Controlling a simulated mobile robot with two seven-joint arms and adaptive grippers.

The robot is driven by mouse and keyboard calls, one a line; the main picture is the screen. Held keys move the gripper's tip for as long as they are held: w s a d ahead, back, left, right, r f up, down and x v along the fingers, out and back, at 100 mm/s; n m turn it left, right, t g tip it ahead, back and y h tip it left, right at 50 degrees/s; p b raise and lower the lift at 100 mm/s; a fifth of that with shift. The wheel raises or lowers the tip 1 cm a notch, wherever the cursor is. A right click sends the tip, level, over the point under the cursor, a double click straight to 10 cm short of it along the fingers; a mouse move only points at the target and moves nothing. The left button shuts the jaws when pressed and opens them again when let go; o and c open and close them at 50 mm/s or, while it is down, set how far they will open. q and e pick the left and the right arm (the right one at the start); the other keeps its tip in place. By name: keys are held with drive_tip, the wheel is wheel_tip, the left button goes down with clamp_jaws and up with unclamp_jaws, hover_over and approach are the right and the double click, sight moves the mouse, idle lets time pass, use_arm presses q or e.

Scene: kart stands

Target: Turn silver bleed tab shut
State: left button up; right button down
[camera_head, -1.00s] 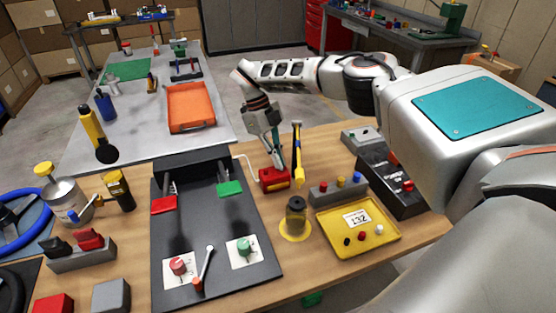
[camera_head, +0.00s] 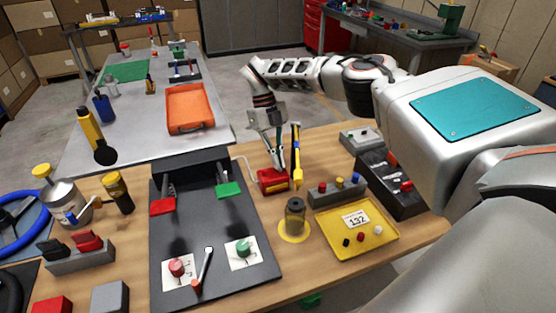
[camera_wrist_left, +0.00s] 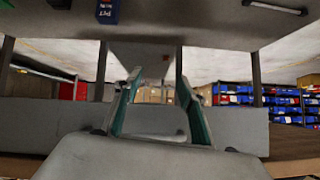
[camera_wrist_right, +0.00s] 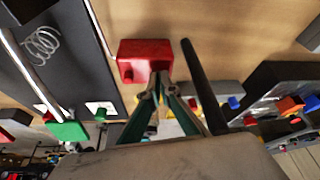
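A silver lever with a pale tip and an orange base (camera_head: 203,269) lies on the black stand board (camera_head: 225,287) between a red knob (camera_head: 177,267) and a green knob (camera_head: 243,249). I cannot tell for sure whether it is the bleed tab. My right gripper (camera_head: 276,163) points down over the red block (camera_head: 272,186), beside an upright yellow-and-black tool (camera_head: 297,170). In the right wrist view its fingertips (camera_wrist_right: 160,78) meet at the red block's edge (camera_wrist_right: 146,52); I see nothing held. My left gripper (camera_wrist_left: 152,80) is open and empty, outside the head view.
A yellow tray marked 132 (camera_head: 378,244) and a jar on a yellow disc (camera_head: 295,216) stand right of the board. A silver can with a yellow cap and blue lever (camera_head: 66,203) stands left. An orange tray (camera_head: 190,108) is on the grey table behind.

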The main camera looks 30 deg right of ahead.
drive_tip(key=c, duration=2.8)
unclamp_jaws()
drive_tip(key=o, duration=0.5)
drive_tip(key=shift+c, duration=0.2)
drive_tip(key=shift+r, duration=0.1)
drive_tip(key=v, duration=0.7)
drive_tip(key=shift+r, duration=0.2)
drive_tip(key=shift+w, duration=0.1)
